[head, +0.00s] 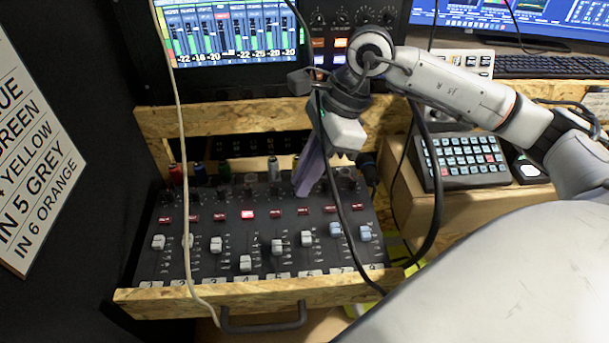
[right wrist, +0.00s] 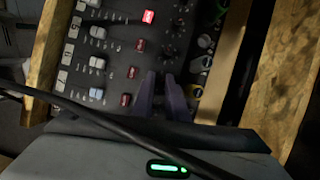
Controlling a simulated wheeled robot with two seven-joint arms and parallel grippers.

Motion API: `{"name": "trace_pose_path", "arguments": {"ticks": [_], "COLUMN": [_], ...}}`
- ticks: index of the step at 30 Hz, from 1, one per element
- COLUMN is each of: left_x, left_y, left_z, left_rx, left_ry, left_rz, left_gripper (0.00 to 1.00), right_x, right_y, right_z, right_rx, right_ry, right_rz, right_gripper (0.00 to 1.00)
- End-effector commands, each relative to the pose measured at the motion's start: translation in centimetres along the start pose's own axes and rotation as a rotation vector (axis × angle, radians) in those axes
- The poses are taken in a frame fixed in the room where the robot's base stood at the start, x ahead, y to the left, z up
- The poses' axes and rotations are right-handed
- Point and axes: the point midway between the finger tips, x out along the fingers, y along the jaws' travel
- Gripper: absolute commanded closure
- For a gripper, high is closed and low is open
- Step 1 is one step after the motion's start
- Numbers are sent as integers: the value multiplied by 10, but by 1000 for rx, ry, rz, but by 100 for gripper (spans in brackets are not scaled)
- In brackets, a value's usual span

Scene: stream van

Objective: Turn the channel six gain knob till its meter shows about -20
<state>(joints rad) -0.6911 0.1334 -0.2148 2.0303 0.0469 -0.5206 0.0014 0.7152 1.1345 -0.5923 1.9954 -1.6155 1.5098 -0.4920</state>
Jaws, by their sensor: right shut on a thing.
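The mixer (head: 262,233) lies in a wooden drawer, with faders, red buttons and a row of knobs; it also shows in the right wrist view (right wrist: 112,50). My right gripper (head: 303,190) reaches down onto its knob row, in line with the sixth channel strip. Its purple fingers (right wrist: 164,80) are shut on the channel six gain knob, which they mostly hide. My left gripper is not in view.
Coloured cable plugs (head: 198,172) stand behind the knobs. A black cable hangs past my right gripper, and a pale cable (head: 184,200) crosses the mixer's left side. A button pad (head: 463,162) sits at right. A wooden rail (head: 220,122) runs behind the mixer.

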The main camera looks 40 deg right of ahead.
Motion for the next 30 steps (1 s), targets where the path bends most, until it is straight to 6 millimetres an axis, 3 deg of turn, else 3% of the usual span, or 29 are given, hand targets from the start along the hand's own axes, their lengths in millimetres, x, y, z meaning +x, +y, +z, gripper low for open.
{"name": "trace_pose_path", "arguments": {"ticks": [12, 23, 24, 27, 30], "left_x": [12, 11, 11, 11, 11], "left_y": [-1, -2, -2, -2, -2], "left_z": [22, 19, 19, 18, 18], "left_rx": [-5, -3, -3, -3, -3], "left_ry": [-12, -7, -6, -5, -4], "left_rz": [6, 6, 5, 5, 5], "left_gripper": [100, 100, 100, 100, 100], "right_x": [1, -1, -1, -1, 0], "right_y": [2, 2, 2, 2, 2], "right_z": [0, 1, 1, 1, 0], "right_rx": [341, 370, 370, 370, 370], "right_ry": [-2, -2, -2, -2, -1], "right_rz": [-146, -156, -156, -156, -155], "right_gripper": [100, 100, 85, 69, 68]}}
